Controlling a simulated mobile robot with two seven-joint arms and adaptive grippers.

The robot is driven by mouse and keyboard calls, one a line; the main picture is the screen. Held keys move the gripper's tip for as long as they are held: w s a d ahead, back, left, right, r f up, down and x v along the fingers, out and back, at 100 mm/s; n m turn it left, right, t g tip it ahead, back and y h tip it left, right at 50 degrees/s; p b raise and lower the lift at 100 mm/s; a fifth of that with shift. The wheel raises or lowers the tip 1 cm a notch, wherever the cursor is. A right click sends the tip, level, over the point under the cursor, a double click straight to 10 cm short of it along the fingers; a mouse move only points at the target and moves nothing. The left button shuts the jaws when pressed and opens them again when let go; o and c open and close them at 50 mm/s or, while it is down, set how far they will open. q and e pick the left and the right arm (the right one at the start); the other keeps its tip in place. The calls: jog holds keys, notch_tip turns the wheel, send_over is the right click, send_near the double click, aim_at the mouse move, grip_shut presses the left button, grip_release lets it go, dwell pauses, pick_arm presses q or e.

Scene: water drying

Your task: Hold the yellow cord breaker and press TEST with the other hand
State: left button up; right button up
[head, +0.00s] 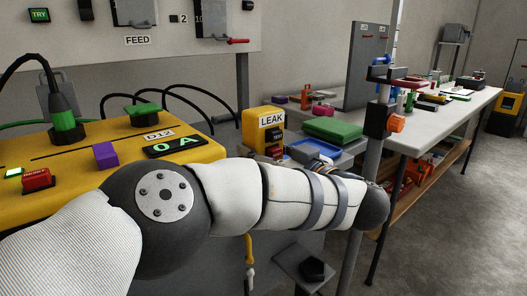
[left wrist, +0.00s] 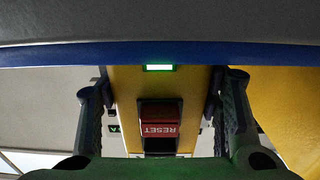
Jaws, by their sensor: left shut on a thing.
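My left gripper (left wrist: 160,105) shows in the left wrist view with its two dark fingers at either side of the yellow cord breaker (left wrist: 127,90), shut on it. The breaker's red RESET button (left wrist: 160,120) faces the camera upside down, and a green light (left wrist: 160,67) glows above it. I cannot make out a TEST button in that view. In the head view my left arm reaches across to the right, and I cannot make out its fingers. A yellow box labelled LEAK (head: 253,128), with dark and red parts on its front, stands beyond the arm. My right gripper is not in view.
A yellow unit (head: 120,150) at left carries a display reading 0 A (head: 174,147), a purple block (head: 105,154) and a red button (head: 37,179). A blue tray (head: 315,147) and green case (head: 333,129) lie past my forearm.

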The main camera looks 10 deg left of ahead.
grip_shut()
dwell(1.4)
